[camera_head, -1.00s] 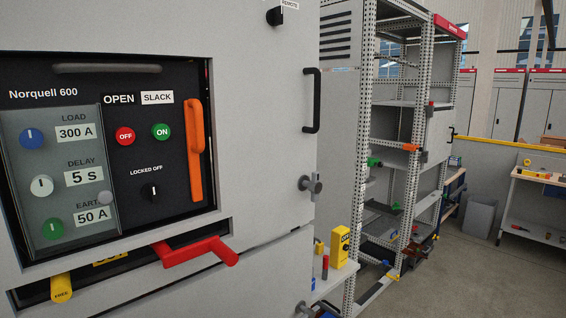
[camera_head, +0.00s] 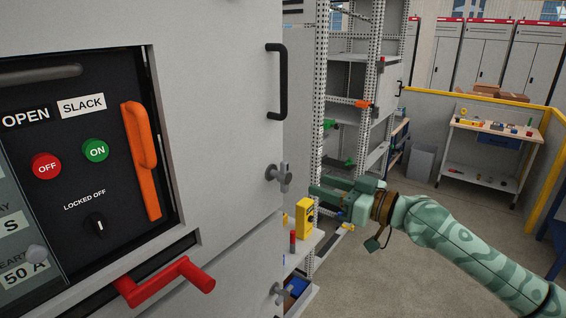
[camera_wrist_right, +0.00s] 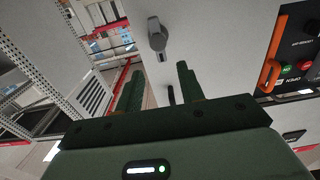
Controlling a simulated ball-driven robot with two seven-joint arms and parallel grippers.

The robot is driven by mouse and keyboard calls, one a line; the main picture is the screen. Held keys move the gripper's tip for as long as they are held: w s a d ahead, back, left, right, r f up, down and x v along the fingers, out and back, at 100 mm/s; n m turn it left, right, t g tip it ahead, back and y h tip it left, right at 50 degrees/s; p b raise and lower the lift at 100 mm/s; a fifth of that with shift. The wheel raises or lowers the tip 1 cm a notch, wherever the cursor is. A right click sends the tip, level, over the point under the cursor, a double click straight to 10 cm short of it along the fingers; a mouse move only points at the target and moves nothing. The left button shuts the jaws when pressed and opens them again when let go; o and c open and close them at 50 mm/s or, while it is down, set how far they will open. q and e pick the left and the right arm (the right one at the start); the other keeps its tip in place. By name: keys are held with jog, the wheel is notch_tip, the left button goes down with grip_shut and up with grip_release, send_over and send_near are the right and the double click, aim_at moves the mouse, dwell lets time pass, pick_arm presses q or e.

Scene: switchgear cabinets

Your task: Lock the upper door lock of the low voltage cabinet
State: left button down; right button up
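The low voltage cabinet door (camera_head: 225,110) fills the left of the head view and is flush in its frame. Its upper door lock (camera_head: 280,176) is a grey T-shaped knob near the door's right edge, below the black handle. In the wrist view the lock (camera_wrist_right: 157,36) sits ahead of the fingertips, roughly between them and apart from them. My right gripper (camera_head: 322,188) is right of the lock in the head view, fingers toward the door. In the wrist view the right gripper (camera_wrist_right: 159,72) is open and empty. My left gripper is not in view.
The black door handle (camera_head: 281,80) projects above the lock. A red lever (camera_head: 170,282) sticks out low on the cabinet front. A lower grey lock (camera_head: 280,291) and a yellow box (camera_head: 305,216) are below. A metal shelf rack (camera_head: 375,110) stands behind. Floor at right is open.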

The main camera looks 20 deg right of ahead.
aim_at(288, 174)
jog(key=p+x, duration=0.2)
jog(key=x, duration=0.8)
jog(key=shift+w+a, duration=0.2)
jog(key=shift+w+a+f, duration=0.1)
jog(key=shift+w+a, duration=0.15)
jog(key=shift+w, duration=0.1)
jog(key=shift+s+d, duration=0.1)
grip_shut()
